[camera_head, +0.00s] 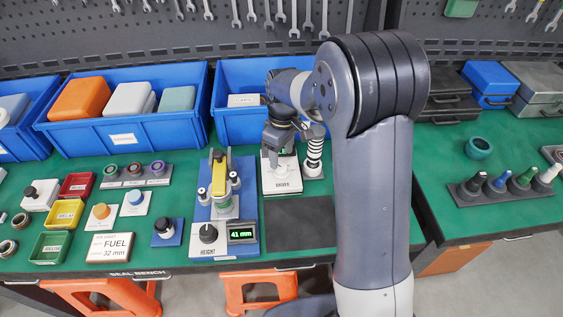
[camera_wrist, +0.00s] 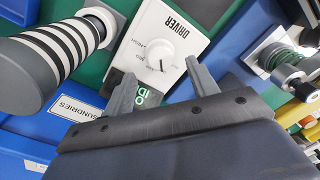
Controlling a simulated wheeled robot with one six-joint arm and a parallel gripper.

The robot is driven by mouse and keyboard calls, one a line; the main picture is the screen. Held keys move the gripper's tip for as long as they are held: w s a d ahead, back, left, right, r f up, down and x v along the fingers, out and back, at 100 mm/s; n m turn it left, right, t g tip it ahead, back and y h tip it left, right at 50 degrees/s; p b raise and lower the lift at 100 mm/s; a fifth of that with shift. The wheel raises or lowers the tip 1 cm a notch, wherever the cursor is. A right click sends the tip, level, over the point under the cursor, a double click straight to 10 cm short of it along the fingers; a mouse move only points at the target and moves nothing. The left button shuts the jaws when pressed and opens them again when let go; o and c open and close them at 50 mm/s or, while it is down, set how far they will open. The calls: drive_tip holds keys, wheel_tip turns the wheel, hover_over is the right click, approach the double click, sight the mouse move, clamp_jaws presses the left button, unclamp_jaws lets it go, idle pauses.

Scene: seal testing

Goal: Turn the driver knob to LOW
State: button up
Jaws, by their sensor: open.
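The driver unit, a white box lettered DRIVER (camera_head: 283,186), stands on the green bench in the head view, with my gripper (camera_head: 277,152) close above it. In the wrist view the driver box (camera_wrist: 190,22) has a pale round knob (camera_wrist: 162,48) with a short dark pointer line. A green-lit display (camera_wrist: 149,98) is partly hidden between the fingers.
A black-and-white striped cylinder (camera_head: 314,152) stands just right of the driver and fills the wrist view's left (camera_wrist: 48,55). Blue bins (camera_head: 125,128) line the back. A dark mat (camera_head: 300,222) lies clear in front.

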sight(281, 167)
drive_tip(key=shift+s+f, duration=0.1)
drive_tip(key=shift+f, duration=2.2)
drive_tip(key=c, duration=1)
drive_tip(key=shift+o, duration=0.2)
drive_tip(key=m, duration=0.3)
drive_tip(key=shift+m, duration=0.3)
drive_tip(key=shift+m+b, duration=0.3)
drive_tip(key=shift+m, duration=1.7)
